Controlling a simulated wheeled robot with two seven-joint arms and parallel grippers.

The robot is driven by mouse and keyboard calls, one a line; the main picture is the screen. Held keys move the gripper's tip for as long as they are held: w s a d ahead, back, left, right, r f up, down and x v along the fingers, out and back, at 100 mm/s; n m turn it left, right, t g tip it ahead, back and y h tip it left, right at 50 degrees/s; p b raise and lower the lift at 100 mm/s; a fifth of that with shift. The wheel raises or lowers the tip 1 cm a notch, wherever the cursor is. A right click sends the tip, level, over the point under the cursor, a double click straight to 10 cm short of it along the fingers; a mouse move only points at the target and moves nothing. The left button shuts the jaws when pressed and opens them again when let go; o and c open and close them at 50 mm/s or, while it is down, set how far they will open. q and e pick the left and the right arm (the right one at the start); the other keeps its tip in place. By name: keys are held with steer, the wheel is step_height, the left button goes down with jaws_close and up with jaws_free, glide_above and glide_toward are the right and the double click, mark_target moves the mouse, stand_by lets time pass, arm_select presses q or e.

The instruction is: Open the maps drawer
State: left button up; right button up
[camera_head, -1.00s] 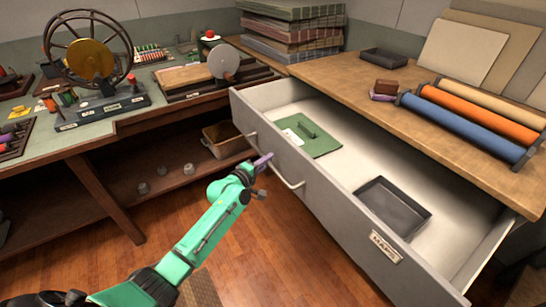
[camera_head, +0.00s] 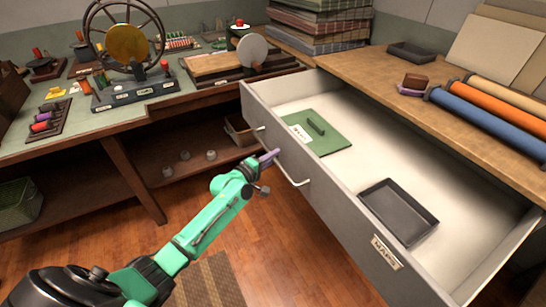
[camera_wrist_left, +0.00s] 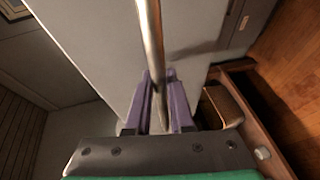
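The grey maps drawer (camera_head: 345,207) stands far out from the wooden-topped cabinet, with its "MAPS" label (camera_head: 386,252) on the front at right. A metal bar handle (camera_head: 297,178) is on the drawer front. My left gripper (camera_head: 269,158) is at this handle. In the left wrist view, the purple fingers of my left gripper (camera_wrist_left: 162,90) stand on both sides of the handle bar (camera_wrist_left: 151,35), close against it. The drawer holds a green board (camera_head: 316,132) and a dark tray (camera_head: 398,211). My right gripper is not in view.
A green-topped workbench (camera_head: 60,147) with a spoked wheel (camera_head: 125,42) is at left. Rolled tubes (camera_head: 487,124) and a small tray (camera_head: 412,51) lie on the cabinet top. Wooden floor (camera_head: 290,260) is clear before the drawer.

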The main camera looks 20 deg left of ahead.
arm_select(q)
steer(key=shift+o, duration=1.4)
steer(key=shift+s, duration=0.1)
steer(key=p+v, duration=0.1)
steer(key=v, duration=1.3)
steer(key=shift+s+r, duration=0.1)
steer(key=shift+s, duration=0.05)
steer(key=s+a+f+m+g+y+p, duration=0.15)
steer(key=s+f, duration=0.25)
steer(key=f, duration=0.4)
steer(key=s+a+f+m+g+y, duration=0.1)
steer(key=s+a+f+m+g, duration=0.15)
steer(key=f, duration=0.65)
steer(key=s+a+f+m+g+y, duration=0.1)
steer(key=s+a+f+g+y, duration=0.1)
steer(key=s+f, duration=0.45)
steer(key=s+d+f+m+g, duration=0.2)
steer(key=s+f, duration=0.3)
steer(key=s, duration=0.3)
steer(key=s+d+f+m+g+p, duration=0.1)
steer(key=s+d+f+m+g, duration=0.2)
steer(key=s+f+m, duration=0.2)
steer(key=s+d+f+m+g, duration=0.2)
steer(key=s+f, duration=0.5)
steer(key=s, duration=0.4)
steer(key=shift+s+d+f+m+g+p, duration=0.15)
steer(key=shift+s+d+m+g+p, duration=0.15)
steer(key=shift+m+g, duration=0.65)
